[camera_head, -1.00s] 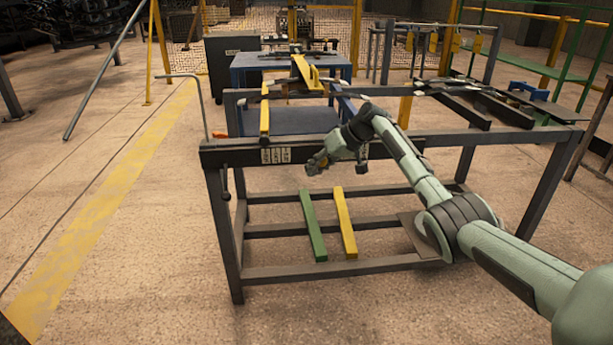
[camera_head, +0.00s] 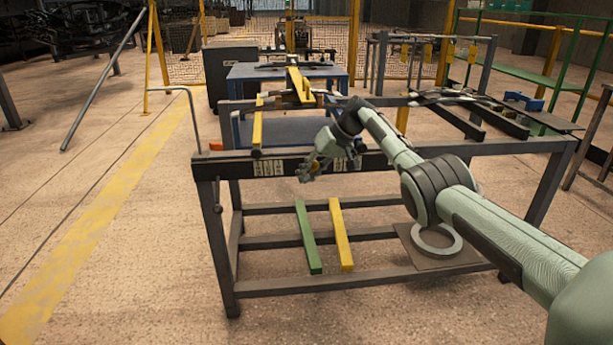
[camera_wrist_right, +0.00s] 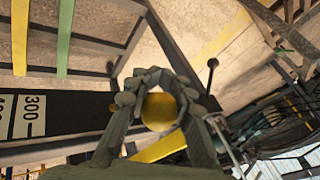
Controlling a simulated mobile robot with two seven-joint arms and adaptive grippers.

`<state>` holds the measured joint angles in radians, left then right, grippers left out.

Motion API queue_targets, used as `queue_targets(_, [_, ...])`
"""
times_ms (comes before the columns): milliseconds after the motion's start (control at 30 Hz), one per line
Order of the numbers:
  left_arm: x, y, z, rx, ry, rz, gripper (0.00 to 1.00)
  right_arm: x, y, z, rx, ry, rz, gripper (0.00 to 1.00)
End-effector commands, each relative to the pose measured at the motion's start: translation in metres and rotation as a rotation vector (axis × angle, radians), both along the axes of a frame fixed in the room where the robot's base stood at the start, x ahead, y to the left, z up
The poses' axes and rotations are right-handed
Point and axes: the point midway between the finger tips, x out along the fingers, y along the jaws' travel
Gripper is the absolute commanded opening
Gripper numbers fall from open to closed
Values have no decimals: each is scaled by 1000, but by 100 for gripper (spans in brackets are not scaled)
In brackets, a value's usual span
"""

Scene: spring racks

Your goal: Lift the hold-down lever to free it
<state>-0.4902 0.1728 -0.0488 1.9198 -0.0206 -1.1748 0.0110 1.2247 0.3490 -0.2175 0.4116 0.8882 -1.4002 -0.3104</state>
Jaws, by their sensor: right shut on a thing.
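In the head view the knob is a small yellow spot (camera_head: 315,165), and the fingers and wrist hide the lever's shaft. My left gripper is in neither view.
The table (camera_head: 365,278) has a lower shelf with a green bar (camera_head: 308,237) and a yellow bar (camera_head: 341,235). A grey ring (camera_head: 438,251) lies on a plate at right. A bent grey rod (camera_head: 193,115) stands at the left corner. Open floor lies left.

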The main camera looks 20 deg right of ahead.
Motion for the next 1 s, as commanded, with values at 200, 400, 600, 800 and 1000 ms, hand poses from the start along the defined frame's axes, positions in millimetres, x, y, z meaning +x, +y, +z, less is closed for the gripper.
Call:
queue_targets(200, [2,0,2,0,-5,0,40,4,1,5,1,-15,-1,36])
queue_targets(400, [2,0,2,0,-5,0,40,2,1,3,0,-8,-1,43])
queue_targets(600, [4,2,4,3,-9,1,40,1,-1,4,0,-8,-1,43])
queue_targets(800, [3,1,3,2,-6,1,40,-8,-14,24,-3,-11,-1,43])
queue_targets(1000, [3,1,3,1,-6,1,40,-23,-34,61,-1,-11,-1,43])
